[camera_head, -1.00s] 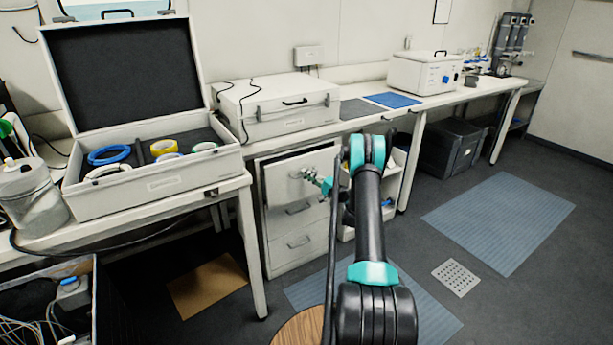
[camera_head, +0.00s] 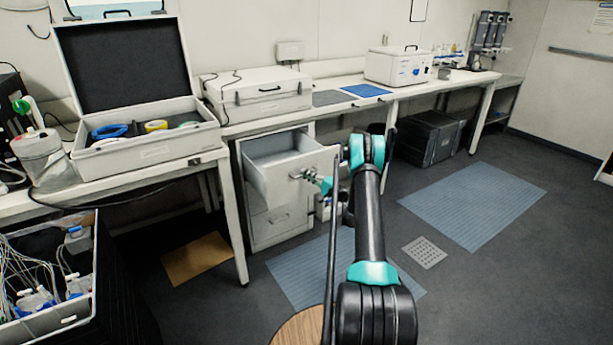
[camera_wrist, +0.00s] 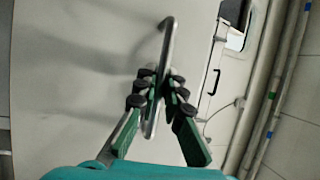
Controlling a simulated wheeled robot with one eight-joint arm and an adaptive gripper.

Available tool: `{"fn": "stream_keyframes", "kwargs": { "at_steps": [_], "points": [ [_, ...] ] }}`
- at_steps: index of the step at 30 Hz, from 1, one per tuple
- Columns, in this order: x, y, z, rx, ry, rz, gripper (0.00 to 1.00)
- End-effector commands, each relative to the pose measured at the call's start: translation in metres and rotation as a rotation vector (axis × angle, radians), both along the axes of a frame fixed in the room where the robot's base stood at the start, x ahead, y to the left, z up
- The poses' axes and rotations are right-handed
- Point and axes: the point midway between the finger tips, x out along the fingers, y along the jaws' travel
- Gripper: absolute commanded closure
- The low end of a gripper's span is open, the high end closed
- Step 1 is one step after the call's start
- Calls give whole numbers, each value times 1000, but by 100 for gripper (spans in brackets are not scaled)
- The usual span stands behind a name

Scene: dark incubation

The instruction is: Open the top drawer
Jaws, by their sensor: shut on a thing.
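The top drawer (camera_head: 262,180) of the white cabinet under the bench is pulled out, and its grey inside shows empty. My gripper (camera_head: 312,176) is at the front of this drawer. In the wrist view my gripper (camera_wrist: 157,92) is shut on the drawer's metal handle (camera_wrist: 167,42), with the green fingers and black pads on both sides of the bar. The drawer front (camera_wrist: 70,70) fills the left of the wrist view.
My arm stands over the floor to the right of the drawer. An open case (camera_head: 150,148) with coloured rings is on the left bench. A dark box (camera_head: 430,138) is under the bench at right. Blue mats (camera_head: 475,205) lie on open floor. A crate of cables (camera_head: 45,315) is at lower left.

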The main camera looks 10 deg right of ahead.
Motion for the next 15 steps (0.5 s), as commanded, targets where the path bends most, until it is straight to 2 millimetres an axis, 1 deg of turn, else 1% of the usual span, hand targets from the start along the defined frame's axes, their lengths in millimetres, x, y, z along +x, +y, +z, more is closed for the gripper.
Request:
{"fn": "stream_keyframes", "kwargs": {
  "at_steps": [8, 9, 11, 15],
  "points": [
    [0, 0, 0, 0, 1, -1, 100],
    [0, 0, 0, 0, 1, -1, 89],
    [0, 0, 0, 0, 1, -1, 81],
    [0, 0, 0, 0, 0, 0, 81]
  ]
}}
